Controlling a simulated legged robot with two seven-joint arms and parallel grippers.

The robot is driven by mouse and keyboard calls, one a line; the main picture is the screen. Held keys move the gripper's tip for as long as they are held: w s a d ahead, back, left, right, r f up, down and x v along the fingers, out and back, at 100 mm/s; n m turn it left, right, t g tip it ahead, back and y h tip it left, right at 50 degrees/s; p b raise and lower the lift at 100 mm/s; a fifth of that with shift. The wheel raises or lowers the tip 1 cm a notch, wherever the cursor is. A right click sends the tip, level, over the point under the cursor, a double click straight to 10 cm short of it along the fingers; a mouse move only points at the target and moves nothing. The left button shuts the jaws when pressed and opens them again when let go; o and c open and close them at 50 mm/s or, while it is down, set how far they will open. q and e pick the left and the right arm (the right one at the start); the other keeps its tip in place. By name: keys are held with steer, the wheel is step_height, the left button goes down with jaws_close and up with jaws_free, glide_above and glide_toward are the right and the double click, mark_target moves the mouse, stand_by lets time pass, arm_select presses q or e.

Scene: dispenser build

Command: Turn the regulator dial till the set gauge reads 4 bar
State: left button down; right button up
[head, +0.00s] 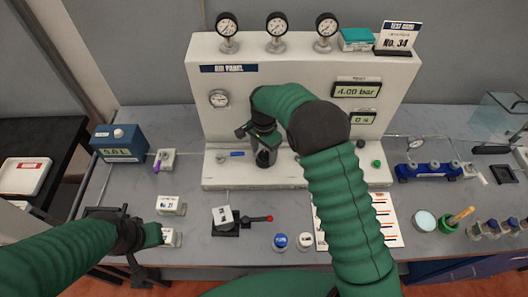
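The white air panel (292,78) stands at the back of the bench. A digital display on it (356,90) reads 4.00 bar. A small round gauge (218,98) is on its face at the left; its needle is too small to read. My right gripper (264,146) reaches down in front of the panel at a dark cylindrical part above the white base. The regulator dial is not clearly visible there, and I cannot tell whether the fingers are closed on it. My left gripper (128,246) is low at the left, near small white labelled blocks (170,206); its fingers are unclear.
Three round gauges (276,25) stand on top of the panel. A blue box with a display (120,143) is at the left. A black lever device with a red knob (240,224) and blue and white caps (280,241) lie in front. A blue manifold (428,170) is right.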

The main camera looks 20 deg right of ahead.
mark_target(264, 153)
step_height(264, 153, up, 17)
steer(key=b, duration=0.1)
steer(key=shift+f+b, duration=0.15)
steer(key=shift+b, duration=0.25)
steer(key=s+d+f+n+t, duration=0.1)
steer(key=s+f+n, duration=0.4)
steer(key=s, duration=0.6)
steer(key=s+d+f+n+t, duration=0.1)
steer(key=s+f+n, duration=0.5)
steer(key=s, duration=0.6)
steer(key=shift+d+f+n+t, duration=0.3)
steer(key=shift+d+n, duration=0.25)
steer(key=shift+n, duration=0.05)
stand_by(3.9)
